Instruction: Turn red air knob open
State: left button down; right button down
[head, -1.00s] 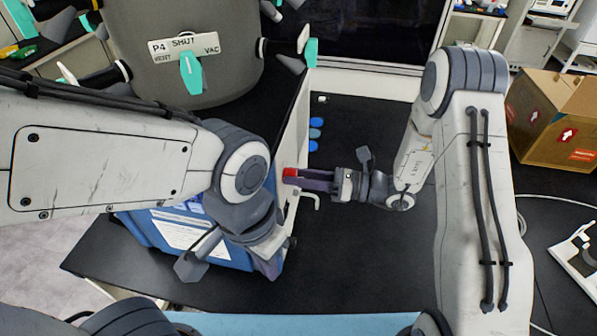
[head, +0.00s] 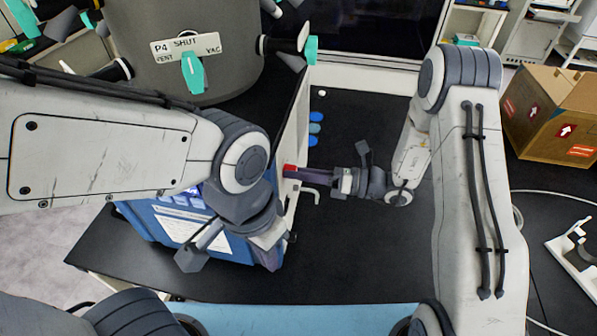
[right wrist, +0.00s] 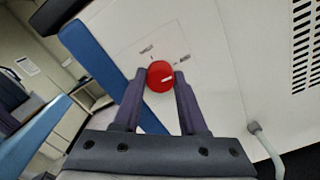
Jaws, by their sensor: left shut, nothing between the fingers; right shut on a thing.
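The red air knob (right wrist: 158,78) sits on a white side panel in the right wrist view, with small printed labels beside it. It also shows in the head view (head: 290,168) as a small red piece on the side of the blue and white unit. My right gripper (right wrist: 160,80) is shut on the red knob, one finger on each side. In the head view its fingers (head: 305,173) reach left to the panel. My left gripper (head: 265,236) is by the front of the blue unit, shut and empty; its fingertips are mostly hidden by its wrist.
The blue unit (head: 165,236) stands on the black table (head: 345,250). A grey chamber (head: 225,50) with teal-handled valves stands behind it. Blue caps (head: 315,128) lie on the table behind my right gripper. A cardboard box (head: 550,115) is at the far right.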

jog(key=shift+c, duration=2.2)
grip_release()
jog(key=s+d+b, duration=0.2)
jog(key=d+b, duration=0.2)
jog(key=d, duration=0.6)
jog(key=shift+d, duration=0.2)
